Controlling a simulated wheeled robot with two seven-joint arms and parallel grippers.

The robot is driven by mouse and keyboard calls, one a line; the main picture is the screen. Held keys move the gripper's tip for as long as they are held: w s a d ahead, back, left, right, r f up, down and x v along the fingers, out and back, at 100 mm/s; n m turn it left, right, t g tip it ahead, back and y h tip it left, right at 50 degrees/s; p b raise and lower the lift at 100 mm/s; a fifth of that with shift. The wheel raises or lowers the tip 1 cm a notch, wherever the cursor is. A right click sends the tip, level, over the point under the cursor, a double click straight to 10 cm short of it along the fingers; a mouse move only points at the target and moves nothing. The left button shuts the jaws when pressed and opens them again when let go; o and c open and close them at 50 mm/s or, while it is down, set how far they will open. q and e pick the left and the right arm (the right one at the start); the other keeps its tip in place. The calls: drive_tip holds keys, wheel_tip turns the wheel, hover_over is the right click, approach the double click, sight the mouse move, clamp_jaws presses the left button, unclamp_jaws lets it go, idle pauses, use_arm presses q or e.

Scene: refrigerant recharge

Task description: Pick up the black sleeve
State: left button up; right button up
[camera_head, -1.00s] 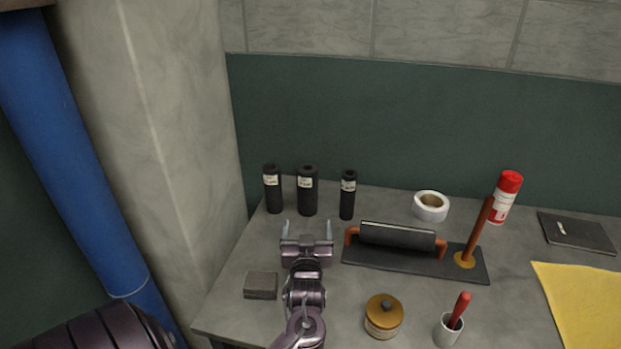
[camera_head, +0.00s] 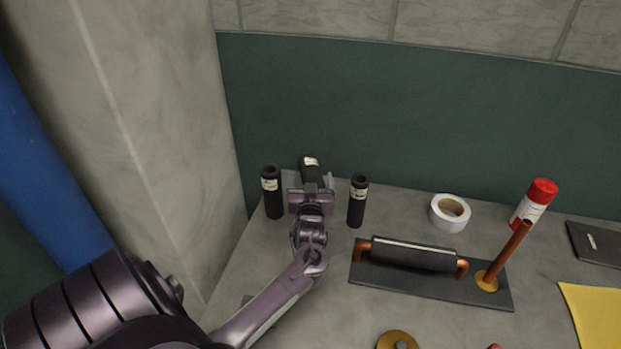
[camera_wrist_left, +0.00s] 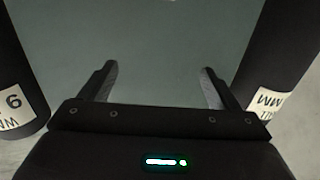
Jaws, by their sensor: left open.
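In the left wrist view, the open fingers (camera_wrist_left: 158,82) have a labelled dark sleeve (camera_wrist_left: 20,75) on the left and another (camera_wrist_left: 283,60) on the right. My right gripper is not in view.
A dark plate (camera_head: 430,285) with a black roll and copper pipe lies right of the arm. A tape roll (camera_head: 450,212), red-capped can (camera_head: 533,205), dark flat pad (camera_head: 598,243) and yellow cloth (camera_head: 597,318) are further right. A wall stands behind.

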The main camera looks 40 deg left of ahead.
use_arm(q)
drive_tip(key=shift+w+a+r, duration=0.2)
drive_tip(key=shift+w+a, duration=0.1)
drive_tip(key=shift+w, duration=0.3)
drive_tip(key=shift+a+f, duration=0.1)
drive_tip(key=shift+a, duration=0.05)
drive_tip(key=c, duration=0.6)
clamp_jaws()
drive_tip(key=c, duration=1.2)
unclamp_jaws()
drive_tip(key=o, duration=1.8)
